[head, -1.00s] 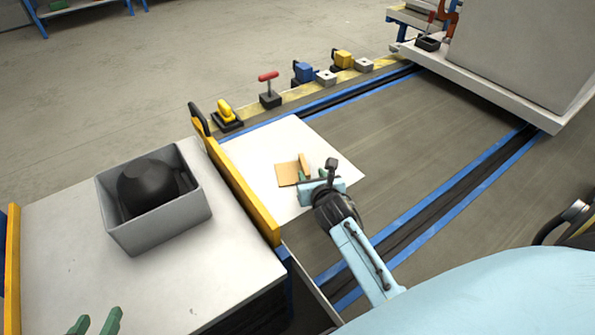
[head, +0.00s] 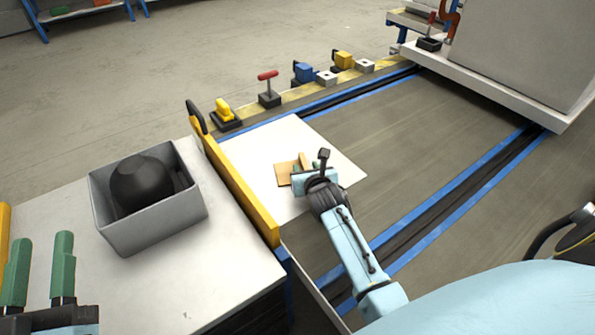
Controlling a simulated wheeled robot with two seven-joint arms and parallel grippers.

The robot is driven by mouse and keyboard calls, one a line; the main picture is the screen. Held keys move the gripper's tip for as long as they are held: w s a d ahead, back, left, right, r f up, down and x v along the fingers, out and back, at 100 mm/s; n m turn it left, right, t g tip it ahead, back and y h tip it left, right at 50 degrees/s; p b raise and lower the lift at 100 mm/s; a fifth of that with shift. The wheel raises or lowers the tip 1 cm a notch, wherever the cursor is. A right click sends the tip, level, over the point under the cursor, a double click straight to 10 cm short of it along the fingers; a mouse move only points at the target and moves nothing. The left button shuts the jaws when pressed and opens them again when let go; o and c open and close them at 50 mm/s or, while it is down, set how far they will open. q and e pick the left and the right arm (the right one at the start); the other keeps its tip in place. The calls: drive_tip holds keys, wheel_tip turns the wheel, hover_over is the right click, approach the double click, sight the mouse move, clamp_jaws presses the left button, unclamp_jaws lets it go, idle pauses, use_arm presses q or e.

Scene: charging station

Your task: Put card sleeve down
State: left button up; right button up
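The tan card sleeve (head: 284,173) is at the white board (head: 262,152), with a flat square part and a small raised part beside it. My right gripper (head: 304,166) is over the board at the sleeve.
A grey bin (head: 150,235) holding a dark rounded object (head: 142,183) stands on the white table (head: 215,280). A yellow rail (head: 240,192) separates this table from the board. Several small devices, including a red-handled one (head: 268,88), line the far edge. Blue-edged tracks cross the floor.

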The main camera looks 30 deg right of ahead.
drive_tip(key=shift+c, duration=0.3)
clamp_jaws()
drive_tip(key=shift+r, duration=0.1)
